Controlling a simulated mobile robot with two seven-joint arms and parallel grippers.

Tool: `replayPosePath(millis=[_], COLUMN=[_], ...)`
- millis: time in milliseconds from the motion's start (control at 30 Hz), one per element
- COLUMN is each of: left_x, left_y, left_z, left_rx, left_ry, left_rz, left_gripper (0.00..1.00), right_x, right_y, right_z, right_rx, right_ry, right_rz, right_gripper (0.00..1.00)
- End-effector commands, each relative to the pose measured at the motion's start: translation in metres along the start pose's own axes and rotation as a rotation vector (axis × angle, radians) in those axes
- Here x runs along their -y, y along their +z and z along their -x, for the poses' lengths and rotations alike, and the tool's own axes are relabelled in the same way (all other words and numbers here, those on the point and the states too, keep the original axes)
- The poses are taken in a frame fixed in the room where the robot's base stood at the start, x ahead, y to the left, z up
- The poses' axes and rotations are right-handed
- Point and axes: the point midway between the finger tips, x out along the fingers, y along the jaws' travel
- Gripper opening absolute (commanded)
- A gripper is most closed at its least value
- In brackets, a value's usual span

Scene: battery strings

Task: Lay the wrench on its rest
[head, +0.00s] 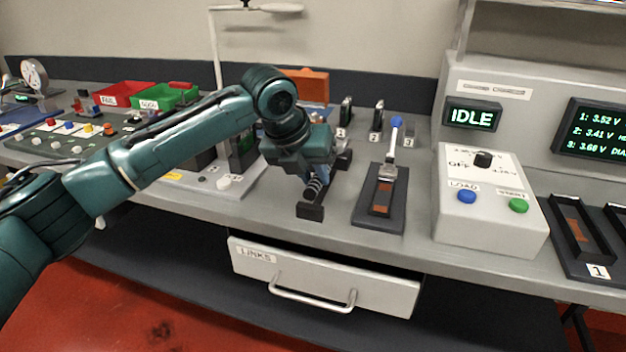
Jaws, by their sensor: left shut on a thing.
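My left gripper (315,172) reaches in from the left and points down over the bench, shut on the wrench (317,188). Only a short, dark and grey banded part of the wrench shows below the jaws. The rest shows as a black block (310,211) in front of the gripper and another dark block (344,159) behind it to the right. The wrench is between these blocks; I cannot tell whether it touches them. The gripper hides most of the wrench and the middle of the rest. My right gripper is not in view.
A dark fixture (367,212) with a blue-tipped lever stands close to the right. A control box (490,225) with blue and green buttons is farther right. Red (118,94) and green (165,97) bins stand at the back left. A drawer (322,278) marked LINKS sits below the bench edge.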

Motion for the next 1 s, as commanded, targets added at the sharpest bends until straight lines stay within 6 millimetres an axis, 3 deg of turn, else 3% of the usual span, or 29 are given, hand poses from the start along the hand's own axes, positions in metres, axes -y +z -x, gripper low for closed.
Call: replayPosePath(millis=[300,333,567,833,1000], left_x=[-0.001,-0.002,-0.002,-0.002,-0.002], left_y=[-0.004,-0.005,-0.005,-0.004,-0.004], left_z=[-0.008,-0.01,-0.01,-0.008,0.011], left_rx=[0.005,0.001,0.001,0.001,0.003], left_ry=[-0.003,-0.001,-0.001,-0.001,-0.001], left_rz=[-0.001,0.0,-0.001,-0.001,-0.001], left_gripper=[0.0,0.24,0.42,0.43,0.43], right_x=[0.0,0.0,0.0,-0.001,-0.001], right_y=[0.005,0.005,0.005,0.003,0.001], right_z=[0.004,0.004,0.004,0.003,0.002], right_rx=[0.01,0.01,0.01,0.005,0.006], right_ry=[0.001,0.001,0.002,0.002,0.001], right_rz=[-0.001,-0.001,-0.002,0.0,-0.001], right_gripper=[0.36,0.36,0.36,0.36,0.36])
